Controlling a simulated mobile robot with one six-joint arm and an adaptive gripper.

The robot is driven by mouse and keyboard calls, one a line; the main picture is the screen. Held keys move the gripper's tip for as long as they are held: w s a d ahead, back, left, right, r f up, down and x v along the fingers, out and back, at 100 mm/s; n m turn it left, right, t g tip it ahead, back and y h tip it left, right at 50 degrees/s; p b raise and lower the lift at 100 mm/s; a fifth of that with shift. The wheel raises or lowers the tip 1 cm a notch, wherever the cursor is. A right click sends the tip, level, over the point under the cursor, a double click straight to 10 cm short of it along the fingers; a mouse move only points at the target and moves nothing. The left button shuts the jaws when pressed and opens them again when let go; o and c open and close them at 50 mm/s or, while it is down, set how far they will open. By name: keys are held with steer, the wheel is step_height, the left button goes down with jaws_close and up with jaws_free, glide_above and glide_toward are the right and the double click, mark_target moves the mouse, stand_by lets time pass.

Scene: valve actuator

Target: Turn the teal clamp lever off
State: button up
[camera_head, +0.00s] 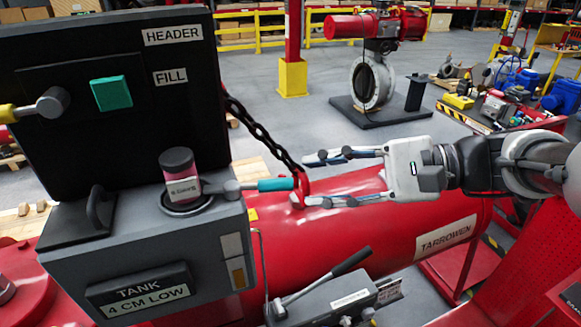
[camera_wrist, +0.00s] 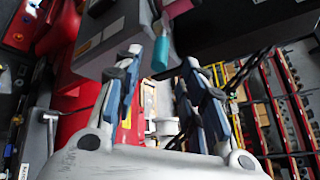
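The teal clamp lever (camera_head: 277,184) sticks out to the right from a grey hub on top of the grey tank box (camera_head: 150,262). My gripper (camera_head: 306,181) is open and empty, reaching in from the right. Its fingertips are just right of the lever's free end, one above and one below it in the picture. In the wrist view, the teal lever (camera_wrist: 160,52) shows near and between the tips of my open gripper (camera_wrist: 162,62). I cannot tell whether they touch.
A black chain (camera_head: 262,132) runs down to a red lug (camera_head: 302,188) on the red tank (camera_head: 370,215), close by my fingertips. A black panel (camera_head: 120,140) with a teal square button (camera_head: 111,93) stands behind the box. A dark-handled lever (camera_head: 335,272) sits below.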

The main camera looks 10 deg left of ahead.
mark_target(281, 190)
steer(key=x, duration=0.7)
steer(key=shift+a, duration=0.15)
steer(key=shift+c, duration=0.5)
jaws_close()
